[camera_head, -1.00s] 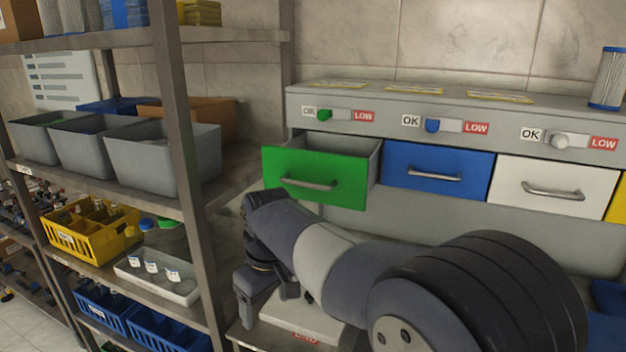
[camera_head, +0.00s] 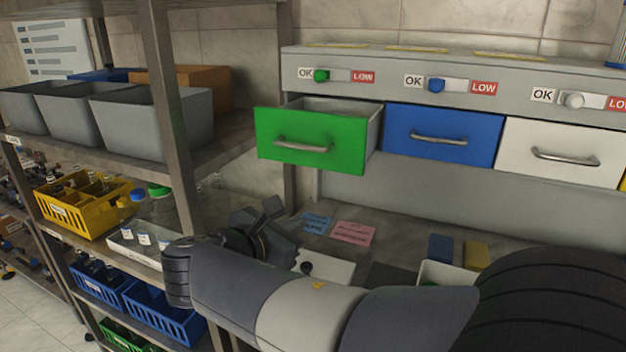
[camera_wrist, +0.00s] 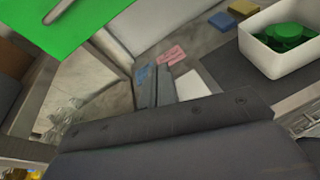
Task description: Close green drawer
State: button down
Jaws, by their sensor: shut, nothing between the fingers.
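The green drawer (camera_head: 312,138) is pulled out of the grey cabinet (camera_head: 390,68). Its open top and grey inner walls show in the head view, and a metal handle (camera_head: 303,145) runs across its front. In the wrist view the green front (camera_wrist: 62,22) fills the upper left corner, with part of its handle. My gripper (camera_head: 275,210) is below the drawer and apart from it, above the bench. In the wrist view the fingers (camera_wrist: 153,88) are together with nothing between them.
The blue drawer (camera_head: 440,138) and white drawer (camera_head: 560,156) beside it are shut. A metal shelf post (camera_head: 172,120) stands left of my arm, near the drawer. A white bin of green caps (camera_wrist: 285,38) and coloured notes (camera_head: 352,233) lie on the bench below.

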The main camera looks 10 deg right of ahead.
notch_tip(320, 180, up, 4)
jog(key=a+n+t, duration=0.2)
jog(key=n+t, duration=0.2)
send_near(317, 167)
jog(key=x, duration=0.7)
jog(key=shift+p, duration=0.3)
jog(key=p+x, duration=0.1)
jog(key=x, duration=1.3)
jog(key=shift+w+d+r, duration=0.15)
jog(key=shift+w+d, duration=0.1)
jog(key=shift+d, duration=0.1)
jog(key=shift+w+d, duration=0.1)
jog(key=shift+w, duration=0.05)
jog(key=shift+r, duration=0.25)
